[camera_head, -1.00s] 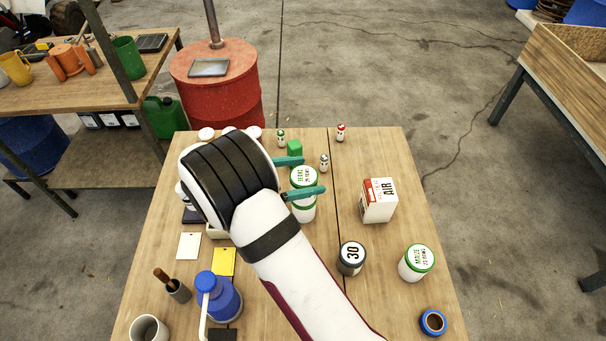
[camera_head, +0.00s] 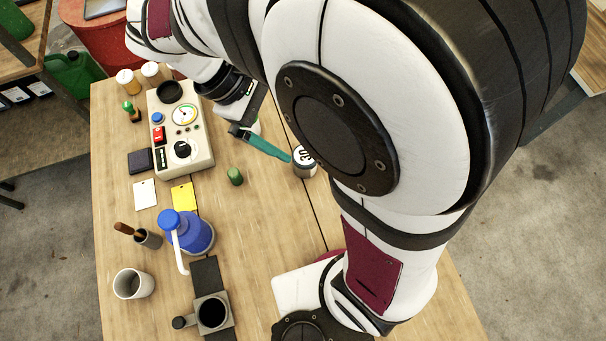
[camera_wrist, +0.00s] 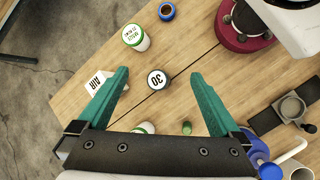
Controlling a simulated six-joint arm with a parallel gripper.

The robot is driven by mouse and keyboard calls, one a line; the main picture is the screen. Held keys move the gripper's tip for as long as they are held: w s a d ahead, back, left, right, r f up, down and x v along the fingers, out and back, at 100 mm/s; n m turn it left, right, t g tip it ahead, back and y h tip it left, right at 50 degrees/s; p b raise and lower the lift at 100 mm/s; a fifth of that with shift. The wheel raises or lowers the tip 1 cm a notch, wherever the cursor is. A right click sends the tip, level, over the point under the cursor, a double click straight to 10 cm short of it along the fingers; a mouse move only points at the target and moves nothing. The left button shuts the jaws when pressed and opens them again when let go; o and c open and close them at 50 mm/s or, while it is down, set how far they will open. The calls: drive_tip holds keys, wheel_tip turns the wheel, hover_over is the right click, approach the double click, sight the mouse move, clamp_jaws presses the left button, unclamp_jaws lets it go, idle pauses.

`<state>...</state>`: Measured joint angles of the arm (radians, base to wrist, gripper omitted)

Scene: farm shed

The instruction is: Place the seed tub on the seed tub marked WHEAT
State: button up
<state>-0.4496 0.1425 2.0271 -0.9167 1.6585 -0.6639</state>
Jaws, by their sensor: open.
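A white seed tub with a green lid (camera_wrist: 135,37) stands at the upper left in the wrist view. Its lid lettering is too small to read for sure, and my arm hides it in the head view. Another white and green rim (camera_wrist: 145,128) shows behind my gripper's palm in the wrist view, mostly hidden. It looks like a second tub, and its label cannot be seen. My gripper (camera_wrist: 159,74) is open, its teal fingers spread with nothing between them, above the table. In the head view one teal finger (camera_head: 266,147) shows beside the "30" tin.
The "30" tin (camera_wrist: 158,79) stands near the table seam. The AIR box (camera_wrist: 96,81) is partly behind the left finger. A green cylinder (camera_head: 235,176), control box (camera_head: 190,150), blue bottle (camera_head: 195,236) and mug (camera_head: 133,284) occupy the left side.

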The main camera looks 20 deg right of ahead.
drive_tip(key=s+a+f+m+t+y, duration=0.1)
drive_tip(key=s+m+y, duration=0.7)
drive_tip(key=s+m, duration=0.4)
drive_tip(key=m, duration=0.2)
drive_tip(key=shift+s+m+t, duration=0.3)
drive_tip(key=shift+s, duration=0.05)
idle(1.4)
